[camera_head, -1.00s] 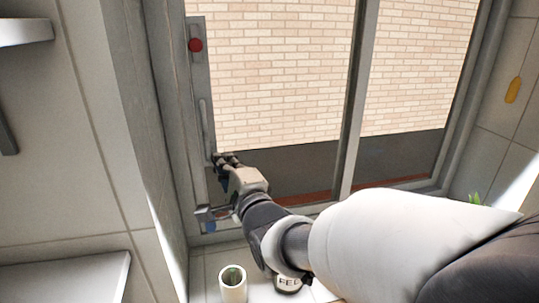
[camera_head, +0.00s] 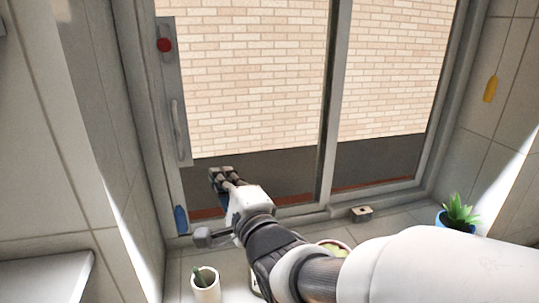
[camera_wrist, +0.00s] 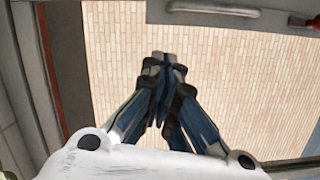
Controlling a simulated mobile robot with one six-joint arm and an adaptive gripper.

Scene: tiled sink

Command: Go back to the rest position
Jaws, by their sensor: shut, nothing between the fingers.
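My gripper (camera_head: 222,175) is in front of the lower left part of the window, to the right of the window handle (camera_head: 179,130) and apart from it in the picture. In the wrist view its fingers (camera_wrist: 165,62) meet at the tips with nothing between them. The brick wall (camera_wrist: 235,75) outside fills the view behind them. My arm reaches in from the lower right and hides part of the sill.
A bowl (camera_head: 335,246) is partly hidden behind my arm. A small box (camera_head: 361,213) and a potted plant (camera_head: 459,213) stand to the right. A red button (camera_head: 165,45) is on the window frame.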

